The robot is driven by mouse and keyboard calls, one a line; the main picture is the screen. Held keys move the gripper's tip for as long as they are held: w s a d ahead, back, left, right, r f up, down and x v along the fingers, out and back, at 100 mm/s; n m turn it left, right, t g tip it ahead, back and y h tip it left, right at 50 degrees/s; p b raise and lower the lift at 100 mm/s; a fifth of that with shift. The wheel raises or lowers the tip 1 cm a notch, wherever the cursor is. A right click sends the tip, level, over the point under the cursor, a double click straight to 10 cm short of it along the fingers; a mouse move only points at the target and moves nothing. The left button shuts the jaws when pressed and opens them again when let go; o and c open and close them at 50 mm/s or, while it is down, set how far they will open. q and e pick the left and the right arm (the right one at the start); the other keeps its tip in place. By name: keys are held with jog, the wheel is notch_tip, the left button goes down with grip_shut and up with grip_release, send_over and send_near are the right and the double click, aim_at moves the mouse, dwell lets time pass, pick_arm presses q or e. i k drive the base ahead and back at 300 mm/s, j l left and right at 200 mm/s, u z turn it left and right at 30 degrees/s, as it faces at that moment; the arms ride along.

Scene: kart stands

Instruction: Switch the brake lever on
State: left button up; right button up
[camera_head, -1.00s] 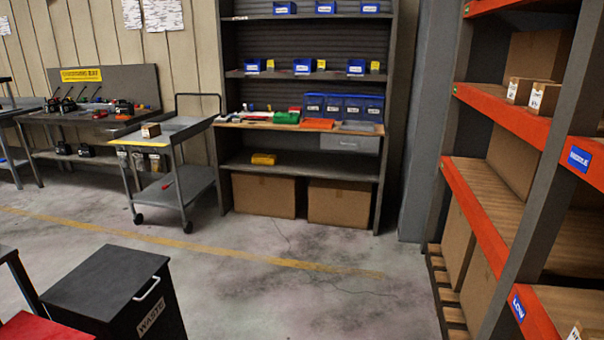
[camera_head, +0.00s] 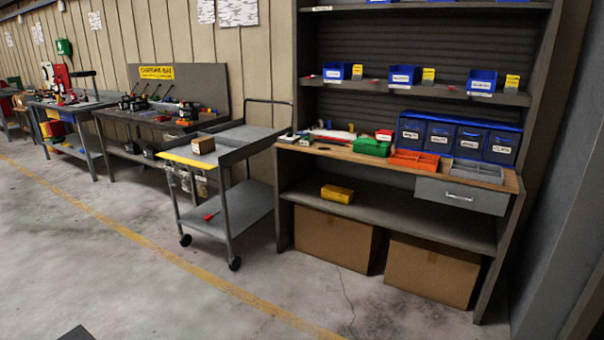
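I cannot make out for certain which part is the brake lever. A grey wheeled cart (camera_head: 243,209) stands at the centre left, with a yellow front edge strip and a tall push handle. A small red piece (camera_head: 208,216) lies on or sticks out over its lower shelf; I cannot tell what it is. On the charging bench (camera_head: 110,110) behind it, several thin dark rods (camera_head: 155,90) stand tilted up beside dark devices. A further bench at the left holds a red upright piece (camera_head: 62,77). Neither of my grippers is in view.
A tall shelf unit (camera_head: 400,208) with blue bins stands at the right, with cardboard boxes (camera_head: 335,240) at its foot. A small box (camera_head: 203,145) sits on the cart. The floor along the yellow line (camera_head: 180,257) is clear. A dark corner (camera_head: 77,333) shows at the bottom left.

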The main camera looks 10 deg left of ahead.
aim_at(208, 217)
jog(key=i+l+u, duration=0.1)
jog(key=i+u, duration=0.3)
jog(key=i, duration=0.15)
jog(key=i+l+u, duration=0.3)
jog(key=i+u, duration=0.15)
jog(key=i+l+u, duration=0.4)
jog(key=i+u, duration=0.1)
jog(key=i, duration=0.6)
jog(key=i+u, duration=0.15)
jog(key=i, duration=0.6)
jog(key=i+l+u, duration=0.1)
jog(key=i, duration=0.6)
